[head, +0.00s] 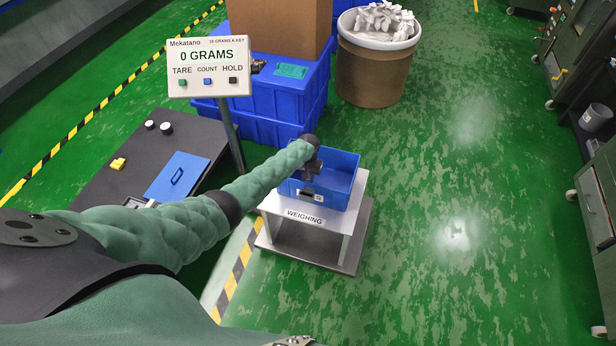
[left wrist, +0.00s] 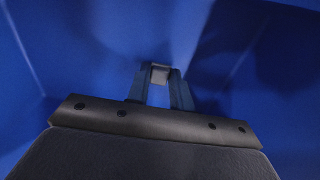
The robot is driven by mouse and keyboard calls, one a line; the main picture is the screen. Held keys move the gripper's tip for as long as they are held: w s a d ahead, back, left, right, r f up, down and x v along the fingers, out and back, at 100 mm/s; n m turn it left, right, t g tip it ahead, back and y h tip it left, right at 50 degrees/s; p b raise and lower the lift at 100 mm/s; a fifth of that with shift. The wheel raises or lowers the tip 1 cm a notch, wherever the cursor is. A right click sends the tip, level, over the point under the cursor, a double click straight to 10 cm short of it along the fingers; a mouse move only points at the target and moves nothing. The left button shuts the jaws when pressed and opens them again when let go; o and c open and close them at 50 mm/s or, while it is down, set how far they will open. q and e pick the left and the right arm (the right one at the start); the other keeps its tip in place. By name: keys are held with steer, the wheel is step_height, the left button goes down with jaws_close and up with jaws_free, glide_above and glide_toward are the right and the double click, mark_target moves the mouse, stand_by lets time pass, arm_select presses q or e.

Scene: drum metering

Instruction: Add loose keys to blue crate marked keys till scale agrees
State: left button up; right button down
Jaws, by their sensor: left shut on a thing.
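The blue crate (head: 342,190) sits on the white weighing stand (head: 278,203) marked WEIGHING. A small label shows on its front, too small to read. My left gripper (head: 312,172) reaches into the crate's left part. In the left wrist view, its fingers (left wrist: 160,78) are shut on a small grey piece (left wrist: 159,73), likely a key, with blue crate walls around it. The scale display (head: 208,66) reads 0 GRAMS, with TARE, COUNT and HOLD buttons. A brown drum (head: 372,75) behind holds a heap of pale grey pieces (head: 384,20), perhaps the loose keys. My right gripper is out of view.
Stacked blue crates (head: 285,95) with a cardboard box (head: 277,22) stand behind the display. A dark bench (head: 92,188) with a blue panel (head: 177,177) lies left. Dark cabinets (head: 600,190) line the right. The green floor right of the stand is clear.

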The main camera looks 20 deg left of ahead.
arm_select(q)
steer(key=shift+f+b, duration=0.4)
steer(key=shift+f, duration=0.1)
stand_by(0.3)
steer(key=o, duration=1)
steer(key=shift+o, duration=0.2)
steer(key=shift+r, duration=0.1)
